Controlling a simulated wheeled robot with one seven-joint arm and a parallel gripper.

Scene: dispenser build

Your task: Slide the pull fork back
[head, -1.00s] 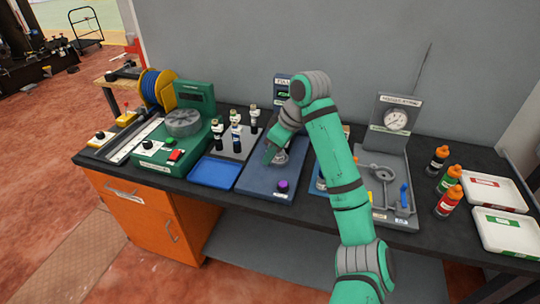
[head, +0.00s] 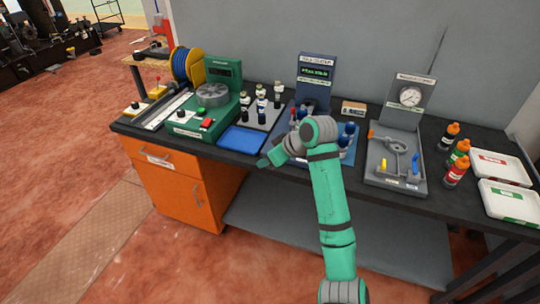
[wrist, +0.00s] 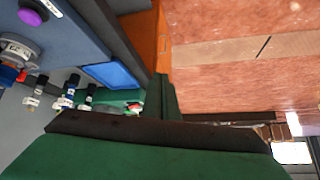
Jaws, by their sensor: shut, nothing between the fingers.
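My gripper (head: 264,161) is shut and empty. It is in front of the blue-grey station with the upright display (head: 316,69), near the bench's front edge. In the wrist view, the shut fingers (wrist: 163,93) point towards the orange cabinet and the floor. The station's blue-grey base (wrist: 70,33) shows there with a purple knob (wrist: 30,17) and a round metal part (wrist: 18,47). A small red and blue piece sits beside that part. I cannot make out the pull fork for certain; my arm covers much of the station in the head view.
A blue tray (head: 242,139) lies left of my gripper, with several small dark bottles behind it. A green machine (head: 190,126) stands further left. A grey gauge station (head: 390,170) and several orange-capped bottles stand to the right. Free floor lies in front of the bench.

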